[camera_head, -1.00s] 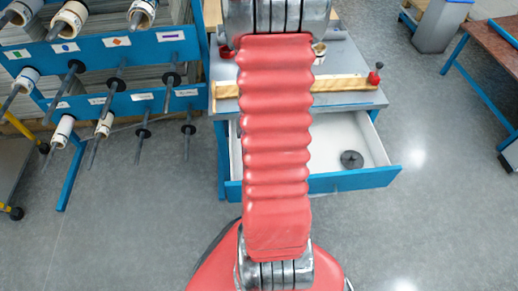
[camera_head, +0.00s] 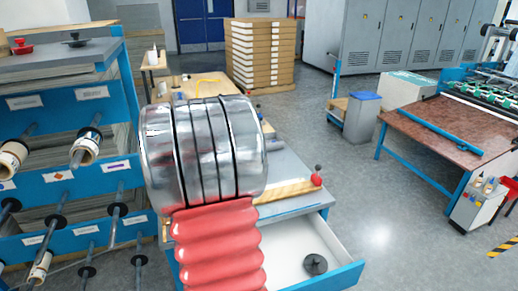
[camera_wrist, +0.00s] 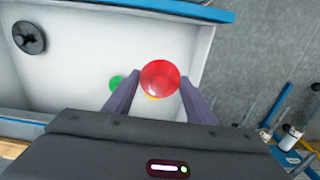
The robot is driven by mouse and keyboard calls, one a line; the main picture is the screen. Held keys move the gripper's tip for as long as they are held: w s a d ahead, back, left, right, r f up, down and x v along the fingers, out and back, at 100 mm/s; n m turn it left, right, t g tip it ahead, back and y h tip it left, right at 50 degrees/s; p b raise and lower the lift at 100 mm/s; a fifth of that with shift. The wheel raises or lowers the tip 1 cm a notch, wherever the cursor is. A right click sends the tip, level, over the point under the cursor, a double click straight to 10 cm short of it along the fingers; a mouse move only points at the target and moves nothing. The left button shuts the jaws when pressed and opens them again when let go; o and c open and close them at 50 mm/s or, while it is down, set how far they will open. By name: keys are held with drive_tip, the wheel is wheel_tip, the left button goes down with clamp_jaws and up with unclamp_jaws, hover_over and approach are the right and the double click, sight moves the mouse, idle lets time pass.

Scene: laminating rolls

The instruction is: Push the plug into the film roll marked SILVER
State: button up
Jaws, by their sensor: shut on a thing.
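In the wrist view my gripper (camera_wrist: 160,88) is shut on a round red plug (camera_wrist: 160,77), held between its two fingertips above the open drawer. My gripper is hidden behind my arm in the head view. Film rolls with white cores hang on black spindles on the blue rack at the left, such as one roll (camera_head: 85,150) and another (camera_head: 11,158). The rack labels are too small to read, so I cannot tell which roll is marked SILVER.
The drawer (camera_head: 290,243) stands open, with a black disc (camera_head: 315,264) inside. Green (camera_wrist: 117,82) and yellow (camera_wrist: 152,97) pieces show below the plug. A red plug (camera_head: 22,46) and a black one (camera_head: 75,40) sit on the rack top.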

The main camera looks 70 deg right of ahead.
drive_tip(key=w+a+f+n, duration=0.1)
drive_tip(key=w+a+n, duration=0.1)
drive_tip(key=w+a, duration=0.5)
drive_tip(key=w+a+f+n, duration=0.1)
drive_tip(key=w+a+n, duration=0.15)
drive_tip(key=w, duration=0.95)
drive_tip(key=w+a+f+n, duration=0.2)
drive_tip(key=w+a+f, duration=0.1)
drive_tip(key=a, duration=0.7)
drive_tip(key=w+a+f+n, duration=0.3)
drive_tip(key=a, duration=0.8)
drive_tip(key=shift+w+a+f, duration=0.15)
